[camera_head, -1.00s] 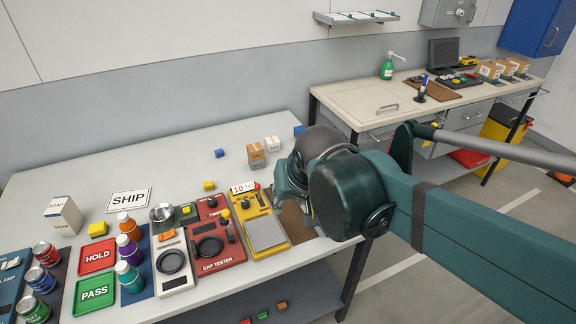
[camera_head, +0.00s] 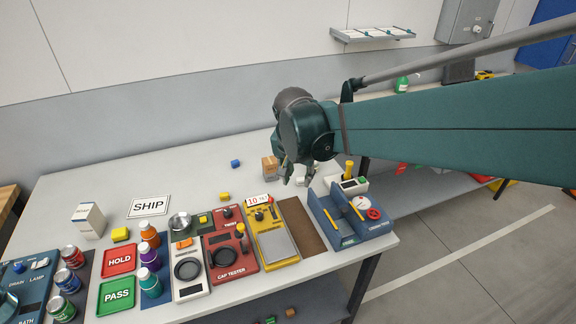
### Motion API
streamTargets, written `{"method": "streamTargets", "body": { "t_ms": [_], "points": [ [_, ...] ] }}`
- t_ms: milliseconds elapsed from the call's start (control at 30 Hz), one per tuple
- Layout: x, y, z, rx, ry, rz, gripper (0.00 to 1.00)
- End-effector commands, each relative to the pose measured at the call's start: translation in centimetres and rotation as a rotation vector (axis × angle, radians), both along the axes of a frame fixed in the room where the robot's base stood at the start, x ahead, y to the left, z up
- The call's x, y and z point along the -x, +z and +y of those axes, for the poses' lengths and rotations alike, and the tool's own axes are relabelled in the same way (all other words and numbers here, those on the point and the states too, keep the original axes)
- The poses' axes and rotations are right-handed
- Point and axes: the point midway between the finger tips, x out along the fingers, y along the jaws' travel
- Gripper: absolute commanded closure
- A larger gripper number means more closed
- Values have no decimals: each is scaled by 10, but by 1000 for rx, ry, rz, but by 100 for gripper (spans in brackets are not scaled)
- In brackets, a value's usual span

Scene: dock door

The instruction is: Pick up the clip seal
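My gripper (camera_head: 297,180) hangs over the back right part of the light grey table. Its fingers point down and look spread apart, with nothing clearly held between them. A small pale object (camera_head: 300,182) shows beside the fingertips; I cannot tell what it is or whether they touch it. I cannot pick out the clip seal with certainty in this view. My gripper and arm hide part of the table's back right and the bench behind.
A cardboard box (camera_head: 269,167) stands just left of my gripper. A blue tester (camera_head: 343,228) with yellow parts sits at the table's right end, below my gripper. A yellow device (camera_head: 270,243) and red cap tester (camera_head: 229,253) stand left of it. The table's back left is mostly clear.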

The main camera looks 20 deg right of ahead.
Motion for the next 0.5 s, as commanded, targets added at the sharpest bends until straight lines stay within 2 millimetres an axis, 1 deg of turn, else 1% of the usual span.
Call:
{"method": "streamTargets", "body": {
  "t_ms": [33,500],
  "points": [
    [-8,3,-2,-1,-26,5,70],
    [-67,-8,-21,-4,-297,51,70]
  ]
}}
